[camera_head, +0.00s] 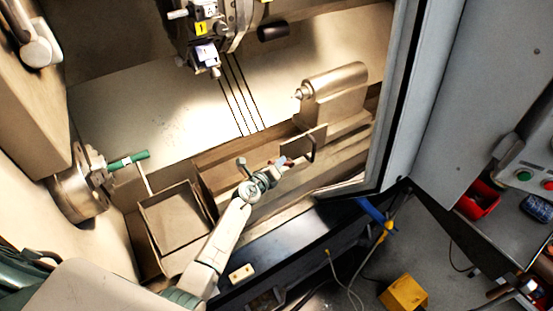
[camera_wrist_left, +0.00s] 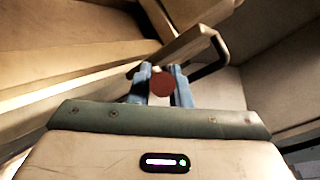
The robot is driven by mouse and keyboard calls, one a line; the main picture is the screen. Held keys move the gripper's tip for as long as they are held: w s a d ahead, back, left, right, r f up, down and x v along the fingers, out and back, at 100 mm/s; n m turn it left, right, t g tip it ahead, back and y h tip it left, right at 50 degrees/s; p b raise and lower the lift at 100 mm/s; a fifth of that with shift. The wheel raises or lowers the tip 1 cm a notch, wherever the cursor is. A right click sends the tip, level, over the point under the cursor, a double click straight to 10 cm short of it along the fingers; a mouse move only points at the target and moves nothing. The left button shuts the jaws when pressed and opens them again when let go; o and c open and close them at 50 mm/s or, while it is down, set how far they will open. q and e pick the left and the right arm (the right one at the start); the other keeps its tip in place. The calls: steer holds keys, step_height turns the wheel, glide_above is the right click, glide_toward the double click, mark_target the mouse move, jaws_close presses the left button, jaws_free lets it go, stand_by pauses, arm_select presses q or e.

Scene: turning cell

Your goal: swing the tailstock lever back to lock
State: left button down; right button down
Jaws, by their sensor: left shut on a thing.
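The tailstock (camera_head: 335,88) stands at the right of the lathe bed in the head view, with its pointed centre facing left. My left gripper (camera_head: 283,162) is in front of and below it. In the left wrist view the blue fingers (camera_wrist_left: 161,86) are shut on the dark red round knob (camera_wrist_left: 162,84) of the tailstock lever. Only a bit of red shows at the fingers in the head view; the rest of the lever is hidden, so its angle cannot be told. My right gripper is not in view.
A panel with a dark bent handle (camera_head: 313,148) is close beside my left fingers; the handle also shows in the left wrist view (camera_wrist_left: 213,52). The tool turret (camera_head: 208,35) hangs above. The open door (camera_head: 400,95) bounds the right.

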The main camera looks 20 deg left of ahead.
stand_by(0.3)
arm_select(q)
steer(key=c, duration=1.4)
jaws_free()
steer(key=shift+o, duration=0.2)
steer(key=v, duration=1)
steer(key=shift+s+r, duration=0.25)
steer(key=shift+s, duration=0.1)
